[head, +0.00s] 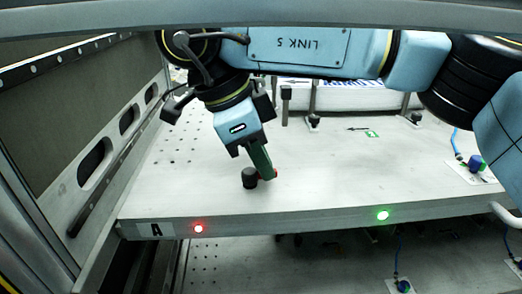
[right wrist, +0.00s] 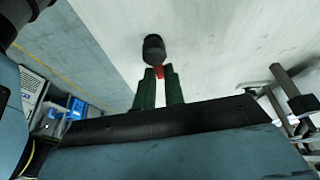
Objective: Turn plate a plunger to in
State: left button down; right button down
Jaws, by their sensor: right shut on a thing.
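Plate a (head: 310,205) is a pale grey flat plate with a black letter A on its front edge at the left. Its plunger (head: 250,178) shows as a short black knob with a red part beside it, near the plate's front left. It also shows in the right wrist view (right wrist: 154,48). My right gripper (head: 266,172) comes down from above with dark green fingers. In the right wrist view, its fingertips (right wrist: 159,74) are shut on the red part, just short of the black knob. The fingers partly hide the red part. My left gripper is not in view.
A red light (head: 199,229) and a green light (head: 383,215) glow on the plate's front edge. Dark posts (head: 286,104) stand at the back. A blue and green fitting (head: 476,163) sits at the right. A slotted side wall (head: 95,160) rises at the left.

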jog(key=shift+m, duration=0.4)
jog(key=c, duration=1.5)
grip_release()
